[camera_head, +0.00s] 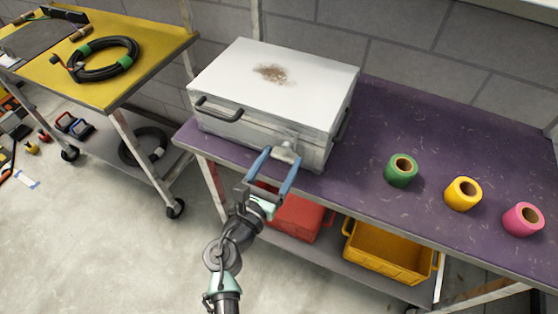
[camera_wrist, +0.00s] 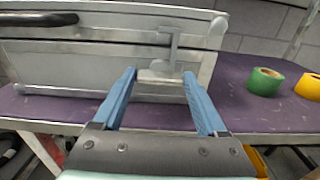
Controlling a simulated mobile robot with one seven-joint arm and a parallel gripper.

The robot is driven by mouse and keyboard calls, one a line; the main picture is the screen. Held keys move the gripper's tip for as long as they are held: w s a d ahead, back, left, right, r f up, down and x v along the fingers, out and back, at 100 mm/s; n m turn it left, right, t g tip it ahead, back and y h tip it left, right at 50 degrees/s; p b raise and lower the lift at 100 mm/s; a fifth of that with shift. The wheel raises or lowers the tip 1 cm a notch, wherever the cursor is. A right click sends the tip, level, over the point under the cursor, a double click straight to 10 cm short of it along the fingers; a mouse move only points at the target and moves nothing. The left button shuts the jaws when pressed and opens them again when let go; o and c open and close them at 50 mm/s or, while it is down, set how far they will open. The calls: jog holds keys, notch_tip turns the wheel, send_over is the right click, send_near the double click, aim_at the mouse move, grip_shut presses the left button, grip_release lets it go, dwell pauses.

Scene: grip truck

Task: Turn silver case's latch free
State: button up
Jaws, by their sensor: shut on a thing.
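The silver case (camera_head: 260,90) stands shut on the purple-topped bench, with a brown smudge on its lid and a dark handle (camera_head: 219,110) on its front. Its latch (camera_head: 287,150) is a grey metal piece at the right of the front face; it also shows in the wrist view (camera_wrist: 172,45). My gripper (camera_head: 277,162) is at the latch, with its two blue fingers on either side of the latch's lower part. In the wrist view the fingertips (camera_wrist: 159,76) close on that grey lower part. The exact contact is small and partly hidden by the fingers.
Green (camera_head: 401,170), yellow (camera_head: 463,194) and pink (camera_head: 523,219) tape rolls stand on the purple bench (camera_head: 400,115) to the right. A red box (camera_head: 297,218) and a yellow crate (camera_head: 385,252) sit on the shelf below. A yellow cart (camera_head: 150,50) stands at left.

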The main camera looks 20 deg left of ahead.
jog(key=shift+f+m, duration=0.1)
jog(key=shift+m, duration=0.2)
jog(key=m+b, duration=0.3)
jog(key=m, duration=0.1)
jog(key=shift+d+f, duration=0.1)
jog(key=shift+d+f+m+b, duration=0.1)
jog(key=shift+m+b, duration=4.3)
jog(key=shift+m, duration=2.1)
jog(key=o, duration=1.3)
